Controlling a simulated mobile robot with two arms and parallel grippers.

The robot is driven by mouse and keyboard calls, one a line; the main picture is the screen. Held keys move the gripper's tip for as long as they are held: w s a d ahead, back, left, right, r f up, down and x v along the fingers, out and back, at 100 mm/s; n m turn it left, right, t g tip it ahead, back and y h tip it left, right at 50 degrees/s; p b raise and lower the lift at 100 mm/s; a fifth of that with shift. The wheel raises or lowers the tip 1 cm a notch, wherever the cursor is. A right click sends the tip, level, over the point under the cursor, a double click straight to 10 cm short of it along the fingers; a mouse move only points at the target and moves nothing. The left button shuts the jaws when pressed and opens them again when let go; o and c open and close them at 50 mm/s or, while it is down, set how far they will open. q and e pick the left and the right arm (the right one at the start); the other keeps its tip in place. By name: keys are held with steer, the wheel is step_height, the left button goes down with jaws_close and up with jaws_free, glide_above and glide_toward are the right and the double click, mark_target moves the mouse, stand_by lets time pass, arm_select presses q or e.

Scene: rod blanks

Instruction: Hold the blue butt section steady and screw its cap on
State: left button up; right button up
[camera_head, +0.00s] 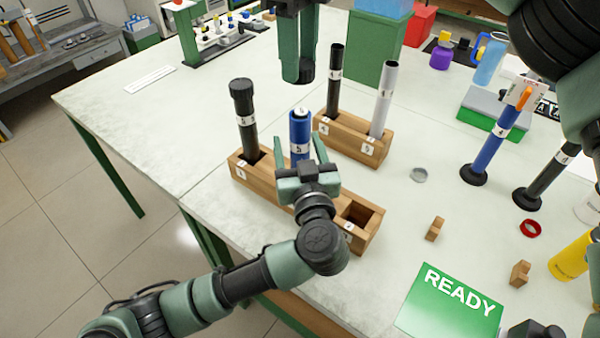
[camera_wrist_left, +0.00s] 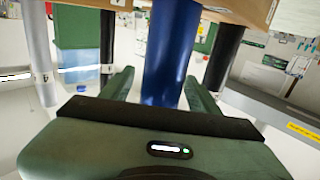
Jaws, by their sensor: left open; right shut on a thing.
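The blue butt section (camera_head: 300,135) stands upright in the near wooden rack (camera_head: 262,180), its pale top end uncovered. My left gripper (camera_head: 303,170) is open low around it. In the left wrist view the blue tube (camera_wrist_left: 172,50) stands between the two spread fingers (camera_wrist_left: 160,88), with gaps visible at the sides. My right gripper (camera_head: 303,68) is shut on a dark cap (camera_head: 307,71), above and apart from the blue section's top. Most of the cap is hidden by the fingers.
A black capped section (camera_head: 243,110) stands in the same rack; its right slot (camera_head: 358,213) is empty. A second rack (camera_head: 350,140) holds a black and a grey tube. Another blue rod (camera_head: 492,142) stands at right. Small wood blocks, a red ring (camera_head: 530,228) and a READY panel (camera_head: 450,303) lie nearby.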

arm_select(q)
steer(key=shift+w, duration=0.25)
jaws_close()
stand_by(1.4)
